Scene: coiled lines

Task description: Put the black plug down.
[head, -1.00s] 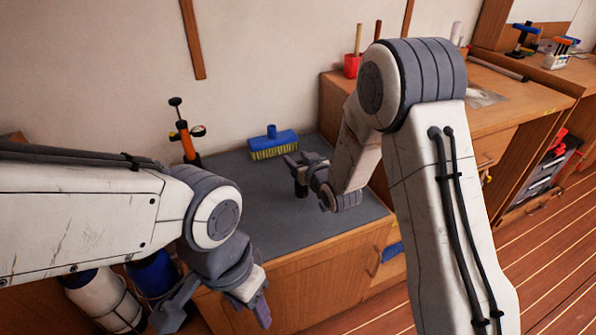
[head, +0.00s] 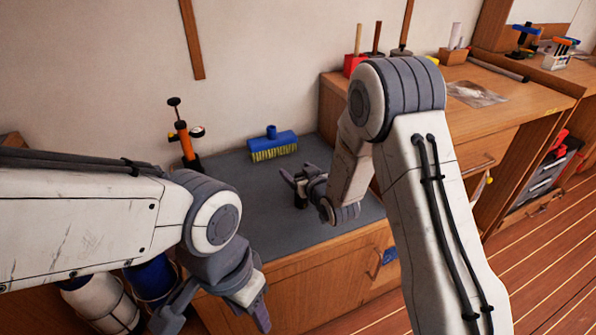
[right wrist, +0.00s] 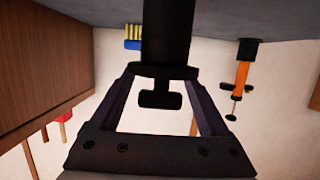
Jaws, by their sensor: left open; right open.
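The black plug (head: 300,198) is upright at the grey worktop, toward its right side, partly hidden by my right gripper (head: 294,178). The right wrist view shows the plug (right wrist: 168,35) close up, with a wider collar and a small crossbar end. The fingers of my right gripper (right wrist: 165,95) are open and spread on either side of it. My left gripper (head: 215,312) is open and empty, in front of the bench at the lower left.
On the grey worktop (head: 255,215) stand a blue brush (head: 273,142) with yellow bristles and an orange pump (head: 184,140). A higher wooden cabinet (head: 480,130) borders it on the right. The worktop's middle and front are clear.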

